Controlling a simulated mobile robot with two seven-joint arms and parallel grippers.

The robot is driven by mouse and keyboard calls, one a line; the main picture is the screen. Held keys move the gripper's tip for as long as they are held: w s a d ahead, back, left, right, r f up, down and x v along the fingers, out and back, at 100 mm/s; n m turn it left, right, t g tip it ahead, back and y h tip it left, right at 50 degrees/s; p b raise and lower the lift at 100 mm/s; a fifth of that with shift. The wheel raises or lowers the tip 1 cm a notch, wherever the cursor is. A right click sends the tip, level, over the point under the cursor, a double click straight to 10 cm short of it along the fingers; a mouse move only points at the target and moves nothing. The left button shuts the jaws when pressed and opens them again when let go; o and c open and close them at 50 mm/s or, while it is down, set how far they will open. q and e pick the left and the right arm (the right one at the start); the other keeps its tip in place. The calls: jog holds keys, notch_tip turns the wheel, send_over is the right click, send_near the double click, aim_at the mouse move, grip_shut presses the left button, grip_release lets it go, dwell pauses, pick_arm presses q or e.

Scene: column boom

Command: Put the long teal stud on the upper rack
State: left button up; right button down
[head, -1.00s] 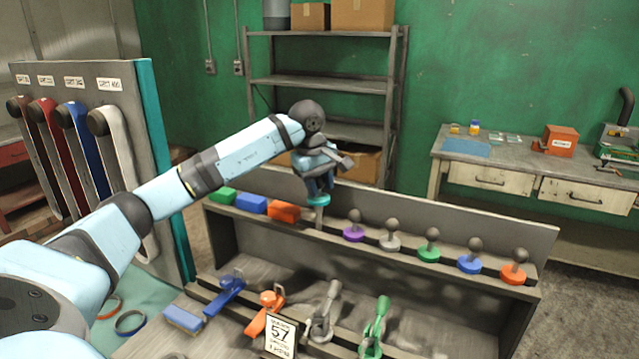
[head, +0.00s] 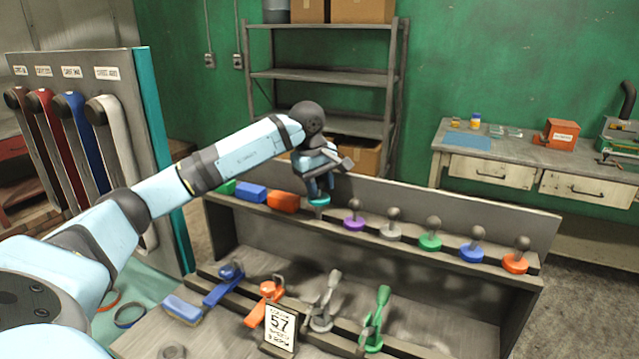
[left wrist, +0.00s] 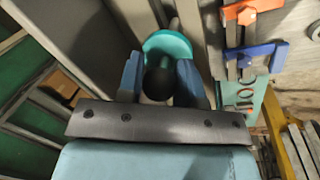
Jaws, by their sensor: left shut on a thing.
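The teal stud shows as a teal disc (head: 319,201) at the upper rack's ledge, between the orange block and the purple stud. Its stem below the disc is hidden, apparently down in the ledge's slot. My left gripper (head: 319,186) is shut on the stud from above. In the left wrist view the teal disc (left wrist: 168,44) and its dark ball knob (left wrist: 158,84) lie between the two blue fingers. The upper rack (head: 440,216) is a long grey ledge with a back board. My right gripper is not in view.
On the upper ledge, an orange block (head: 284,201) stands left of the teal stud and a purple stud (head: 354,222) right of it, followed by several other studs. Clamps, including a green one (head: 376,325), stand on the lower rack. A sign (head: 281,327) stands in front.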

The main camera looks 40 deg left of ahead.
aim_at(320, 178)
pick_arm(q)
jog(key=shift+f+b, duration=0.8)
jog(key=shift+f, duration=0.6)
jog(key=shift+f+b, duration=0.55)
jog(key=shift+f, duration=0.35)
jog(key=shift+r, duration=0.1)
jog(key=o, duration=0.7)
jog(key=shift+c, duration=0.2)
jog(key=shift+r, duration=0.1)
jog(key=shift+r+p, duration=2.55)
jog(key=shift+r, duration=1.15)
